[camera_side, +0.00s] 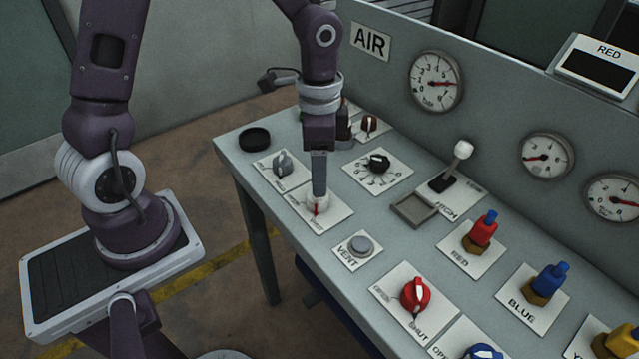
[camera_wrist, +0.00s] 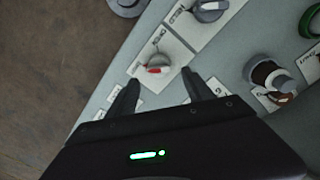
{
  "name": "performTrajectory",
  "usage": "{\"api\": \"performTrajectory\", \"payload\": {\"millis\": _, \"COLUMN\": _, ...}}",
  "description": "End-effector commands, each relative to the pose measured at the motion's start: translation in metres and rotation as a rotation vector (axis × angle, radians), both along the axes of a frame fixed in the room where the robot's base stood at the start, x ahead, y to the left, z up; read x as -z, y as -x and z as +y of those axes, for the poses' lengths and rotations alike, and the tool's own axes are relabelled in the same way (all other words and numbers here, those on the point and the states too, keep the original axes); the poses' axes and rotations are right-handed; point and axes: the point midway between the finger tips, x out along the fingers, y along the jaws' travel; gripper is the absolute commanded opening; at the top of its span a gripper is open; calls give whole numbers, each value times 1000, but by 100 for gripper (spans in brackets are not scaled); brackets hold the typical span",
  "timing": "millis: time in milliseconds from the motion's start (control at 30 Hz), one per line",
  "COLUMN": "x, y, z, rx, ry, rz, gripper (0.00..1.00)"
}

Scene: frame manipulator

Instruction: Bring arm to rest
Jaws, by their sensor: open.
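My gripper (camera_side: 319,188) points straight down over the left part of the control bench. It is at a white knob with a red mark (camera_side: 317,205) on a white label plate. In the side view its fingers overlap the knob, and I cannot tell whether they touch it. In the wrist view the two fingers of my gripper (camera_wrist: 163,95) are spread apart with nothing between their tips. The white knob shows just beyond the tips there (camera_wrist: 155,65).
The bench (camera_side: 230,165) carries a grey knob (camera_side: 283,163), a black selector (camera_side: 378,162), a joystick lever (camera_side: 455,165), a vent button (camera_side: 360,246) and a red valve (camera_side: 415,294). A gauge panel stands behind.

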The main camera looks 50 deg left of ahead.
Motion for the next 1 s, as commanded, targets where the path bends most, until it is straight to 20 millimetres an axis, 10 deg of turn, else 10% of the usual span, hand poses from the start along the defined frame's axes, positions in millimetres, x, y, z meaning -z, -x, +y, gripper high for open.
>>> {"api": "performTrajectory", "payload": {"millis": 533, "x": -40, "y": 9, "z": 5, "rx": -52, "ry": -42, "rz": -48, "gripper": 60}}
{"api": "performTrajectory", "payload": {"millis": 800, "x": -140, "y": 99, "z": 17, "rx": -436, "ry": -60, "rz": -342, "gripper": 60}}
{"api": "performTrajectory", "payload": {"millis": 1000, "x": -160, "y": 151, "z": 13, "rx": -624, "ry": 90, "rz": -467, "gripper": 60}}
